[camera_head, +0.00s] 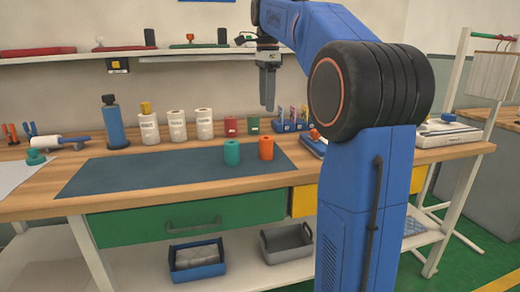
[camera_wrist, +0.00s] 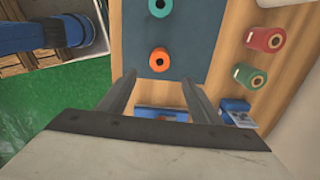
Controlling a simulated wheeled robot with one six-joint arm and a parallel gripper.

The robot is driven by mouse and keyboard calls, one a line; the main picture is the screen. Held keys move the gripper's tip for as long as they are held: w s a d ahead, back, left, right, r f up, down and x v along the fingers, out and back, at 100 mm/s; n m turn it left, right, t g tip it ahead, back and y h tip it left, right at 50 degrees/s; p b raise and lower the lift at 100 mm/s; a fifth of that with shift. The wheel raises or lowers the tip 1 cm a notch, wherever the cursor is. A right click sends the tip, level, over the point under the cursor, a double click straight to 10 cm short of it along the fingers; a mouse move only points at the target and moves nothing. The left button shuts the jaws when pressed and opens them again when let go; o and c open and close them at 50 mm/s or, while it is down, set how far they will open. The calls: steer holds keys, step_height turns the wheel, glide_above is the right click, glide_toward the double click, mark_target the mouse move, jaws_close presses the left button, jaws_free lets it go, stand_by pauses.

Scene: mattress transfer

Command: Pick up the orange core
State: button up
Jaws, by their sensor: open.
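The orange core (camera_head: 266,148) stands upright near the right end of the dark mat (camera_head: 130,177) on the workbench. It also shows in the wrist view (camera_wrist: 159,60), seen from above with a dark hole in its top. A teal core (camera_head: 232,152) stands just to its left in the head view and above it in the wrist view (camera_wrist: 160,8). My gripper (camera_head: 267,104) hangs above the bench, pointing down, with the orange core below it. In the wrist view its two fingers (camera_wrist: 158,82) are spread and empty, and the orange core lies beyond the fingertips.
A red spool (camera_head: 231,126) and a green spool (camera_head: 253,124) stand behind the cores. White rolls (camera_head: 177,125) and a blue bottle (camera_head: 115,125) stand farther left. A shelf (camera_head: 190,55) runs above the bench. The mat's left part is clear.

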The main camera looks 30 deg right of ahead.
mark_target(266, 146)
step_height(266, 146, down, 16)
steer(key=shift+a+f, duration=0.1)
steer(key=shift+f, duration=0.1)
stand_by(0.5)
steer(key=c, duration=1.2)
